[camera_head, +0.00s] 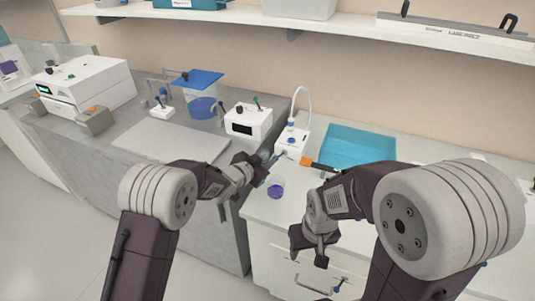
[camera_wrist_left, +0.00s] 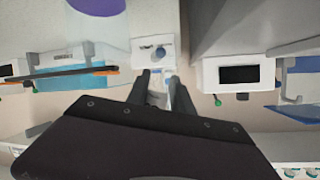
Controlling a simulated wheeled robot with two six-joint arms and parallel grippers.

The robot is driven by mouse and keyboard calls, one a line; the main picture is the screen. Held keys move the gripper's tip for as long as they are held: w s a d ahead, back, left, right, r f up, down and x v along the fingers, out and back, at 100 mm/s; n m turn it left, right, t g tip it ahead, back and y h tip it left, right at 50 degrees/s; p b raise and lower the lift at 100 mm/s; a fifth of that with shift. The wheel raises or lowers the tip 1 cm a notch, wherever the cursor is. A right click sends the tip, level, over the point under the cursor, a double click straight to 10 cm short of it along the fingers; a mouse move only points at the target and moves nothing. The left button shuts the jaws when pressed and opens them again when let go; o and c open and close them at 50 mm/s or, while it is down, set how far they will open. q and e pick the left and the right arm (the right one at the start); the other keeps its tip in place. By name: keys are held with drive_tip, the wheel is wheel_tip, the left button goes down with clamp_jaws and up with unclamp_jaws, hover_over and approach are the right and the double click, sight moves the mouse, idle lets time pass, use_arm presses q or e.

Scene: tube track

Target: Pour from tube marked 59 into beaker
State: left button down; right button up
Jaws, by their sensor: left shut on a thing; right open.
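My left gripper (camera_head: 262,163) is shut on a slim tube (camera_head: 275,157), held above the counter near the beaker. In the left wrist view the tube (camera_wrist_left: 169,88) shows between the fingers; no number is legible on it. A small clear beaker (camera_head: 276,187) with purple liquid stands on the white counter, just below and right of the left gripper. A purple disc at the top of the left wrist view (camera_wrist_left: 98,5) appears to be its liquid, cut off by the frame edge. My right gripper (camera_head: 312,252) is open and empty, in front of the counter's drawers.
A white device (camera_head: 291,143) with a curved hose stands behind the beaker. An orange-and-black tool (camera_head: 318,165) and a blue tray (camera_head: 358,147) lie to its right.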

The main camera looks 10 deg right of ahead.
use_arm(q)
drive_tip(key=n+p, duration=0.1)
drive_tip(key=p, duration=0.2)
drive_tip(key=w+a+n+g+h+p, duration=0.1)
drive_tip(key=p, duration=0.2)
drive_tip(key=shift+w+a+p, duration=0.1)
drive_tip(key=shift+w+p, duration=0.15)
drive_tip(key=shift+p, duration=0.15)
